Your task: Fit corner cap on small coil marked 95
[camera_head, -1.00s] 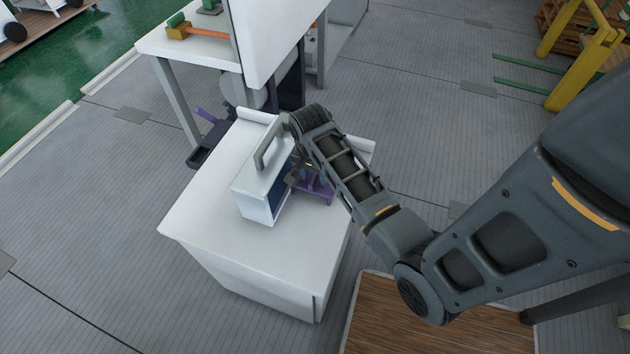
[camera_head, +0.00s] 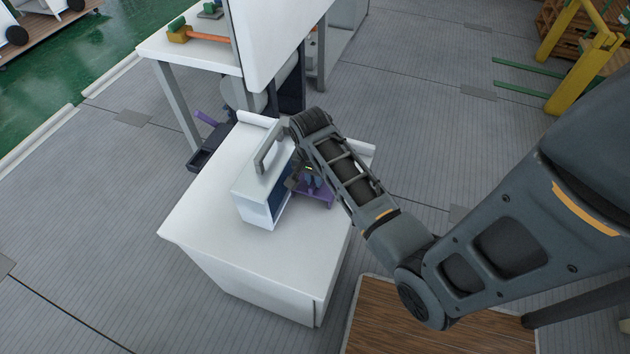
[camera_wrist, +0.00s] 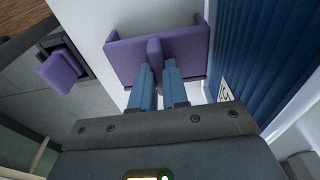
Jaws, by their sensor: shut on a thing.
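The small coil (camera_head: 262,195) is a white-cased block with a handle and a blue finned face, standing upright on the white cabinet top. In the wrist view its blue fins (camera_wrist: 265,50) fill the right side, with a partly visible label on the lower edge. The purple corner cap (camera_wrist: 185,48) has a middle rib, and my gripper (camera_wrist: 157,80) is shut on that rib with its blue fingers. The cap also shows beside the coil's blue face in the head view (camera_head: 322,196). Its right end is close to the fins; I cannot tell whether they touch.
The white cabinet top (camera_head: 215,225) is clear in front of the coil. Another purple piece (camera_wrist: 60,74) sits at a dark bin beyond the cabinet edge. A table (camera_head: 150,45) with tools and a white panel stands behind. A wooden platform (camera_head: 440,325) lies at front right.

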